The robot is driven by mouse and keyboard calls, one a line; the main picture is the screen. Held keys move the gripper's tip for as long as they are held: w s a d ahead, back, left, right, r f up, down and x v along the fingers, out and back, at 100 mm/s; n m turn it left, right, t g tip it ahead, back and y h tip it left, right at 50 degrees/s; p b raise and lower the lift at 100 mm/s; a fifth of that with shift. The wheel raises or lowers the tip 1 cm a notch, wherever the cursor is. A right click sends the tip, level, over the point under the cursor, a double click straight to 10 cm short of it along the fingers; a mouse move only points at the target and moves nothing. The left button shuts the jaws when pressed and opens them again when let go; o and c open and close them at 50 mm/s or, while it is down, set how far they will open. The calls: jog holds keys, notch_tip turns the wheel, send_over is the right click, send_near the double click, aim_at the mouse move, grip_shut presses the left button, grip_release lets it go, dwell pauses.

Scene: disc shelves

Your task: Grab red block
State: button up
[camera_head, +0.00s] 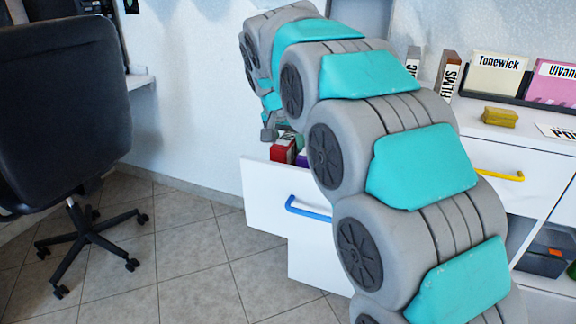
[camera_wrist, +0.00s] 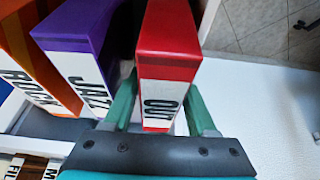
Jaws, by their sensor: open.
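The red block (camera_wrist: 168,50), with a white lower label lettered in black, stands in the wrist view between the two green fingers of my gripper (camera_wrist: 163,98). One finger is on each side of it, and the jaws are open around it. I cannot tell whether either finger touches it. In the head view the red block (camera_head: 284,149) stands in an open white drawer (camera_head: 262,190), just below my gripper (camera_head: 269,130), which is small and partly hidden there.
A purple JAZZ block (camera_wrist: 82,42) and an orange block (camera_wrist: 28,60) stand left of the red one. The drawer has a blue handle (camera_head: 306,209). A black chair (camera_head: 62,115) stands at the left. A yellow block (camera_head: 499,117) lies on the counter.

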jog(key=shift+c, duration=0.3)
grip_shut()
jog(key=shift+r, duration=0.1)
